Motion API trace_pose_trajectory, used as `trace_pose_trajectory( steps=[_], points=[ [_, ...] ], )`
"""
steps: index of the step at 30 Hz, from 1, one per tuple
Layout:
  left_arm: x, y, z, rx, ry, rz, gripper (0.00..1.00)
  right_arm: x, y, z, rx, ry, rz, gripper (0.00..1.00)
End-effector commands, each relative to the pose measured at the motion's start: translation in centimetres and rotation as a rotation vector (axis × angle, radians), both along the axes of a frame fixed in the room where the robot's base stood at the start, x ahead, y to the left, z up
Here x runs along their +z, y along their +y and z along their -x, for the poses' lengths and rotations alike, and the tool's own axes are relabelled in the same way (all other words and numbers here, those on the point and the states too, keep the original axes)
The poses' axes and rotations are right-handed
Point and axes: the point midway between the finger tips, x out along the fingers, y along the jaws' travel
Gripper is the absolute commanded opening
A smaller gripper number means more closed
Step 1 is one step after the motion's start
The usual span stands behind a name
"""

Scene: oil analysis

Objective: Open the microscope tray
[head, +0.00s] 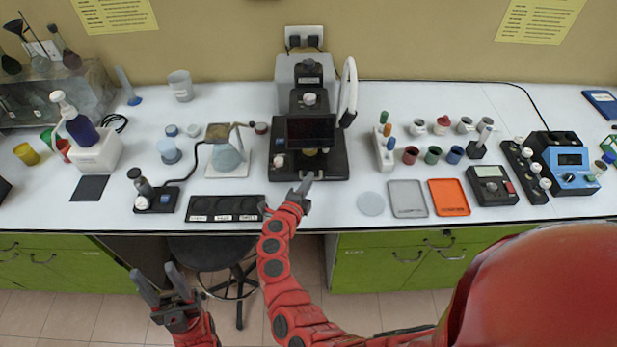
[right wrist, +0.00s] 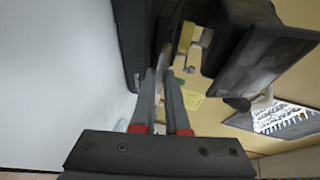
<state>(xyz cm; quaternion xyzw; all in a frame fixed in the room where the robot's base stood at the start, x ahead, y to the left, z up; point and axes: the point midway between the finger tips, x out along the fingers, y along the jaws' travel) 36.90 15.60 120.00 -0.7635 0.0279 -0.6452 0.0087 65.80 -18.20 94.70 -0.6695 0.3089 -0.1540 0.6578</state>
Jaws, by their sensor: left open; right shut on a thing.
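The dark microscope (head: 312,130) stands on the white bench against the back wall, its base and tray (head: 325,171) at the front. In the right wrist view my fingers (right wrist: 168,75) are close together beside the dark microscope body (right wrist: 235,40). How far the tray is open cannot be told. My left gripper (head: 160,285) is open and empty, below and in front of the bench edge.
A black tray with round wells (head: 226,208) lies left of my right gripper. A flask on a stand (head: 227,158) is left of the microscope. A grey tray (head: 408,198) and an orange tray (head: 449,197) lie to the right. A stool (head: 212,252) stands below the bench.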

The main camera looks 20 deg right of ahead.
Motion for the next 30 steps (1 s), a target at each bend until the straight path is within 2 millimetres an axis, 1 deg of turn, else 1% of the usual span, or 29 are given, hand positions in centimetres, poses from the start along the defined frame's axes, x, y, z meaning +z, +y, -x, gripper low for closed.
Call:
trace_pose_trajectory(
  steps=[3,9,13,15,17,26,27,29,30],
  points=[
    [-0.1,0.0,0.0,0.0,0.0,0.0,0.5,-0.4,1.0,2.7,0.003,0.006,-0.007,0.0],
    [-0.7,0.0,0.0,0.0,0.0,0.0,0.5,-0.4,2.2,7.3,0.001,0.006,-0.004,0.0],
    [-1.0,0.0,0.0,0.0,0.0,0.0,0.5,-0.3,2.8,9.4,0.003,0.005,-0.002,0.0],
    [-1.0,0.0,0.0,0.0,0.0,0.0,0.5,-0.3,2.9,10.0,0.002,0.006,-0.001,0.0],
    [-1.0,0.0,0.0,0.0,0.0,0.0,0.5,-0.2,2.9,10.3,0.001,0.006,-0.001,0.0],
    [-1.0,0.0,0.0,0.0,0.0,0.0,0.5,-0.1,2.9,10.3,0.0,0.004,-0.001,0.0],
    [-1.0,0.0,0.0,0.0,0.0,0.0,0.5,-0.1,2.9,10.3,0.0,0.005,0.0,0.19],
    [-1.0,0.0,0.0,0.0,0.0,0.0,0.5,-0.1,2.9,10.3,0.0,0.004,-0.001,0.3],
    [-1.0,0.0,0.0,0.0,0.0,0.0,0.5,-0.1,2.9,10.3,-0.001,0.004,0.0,0.37]
  ],
)
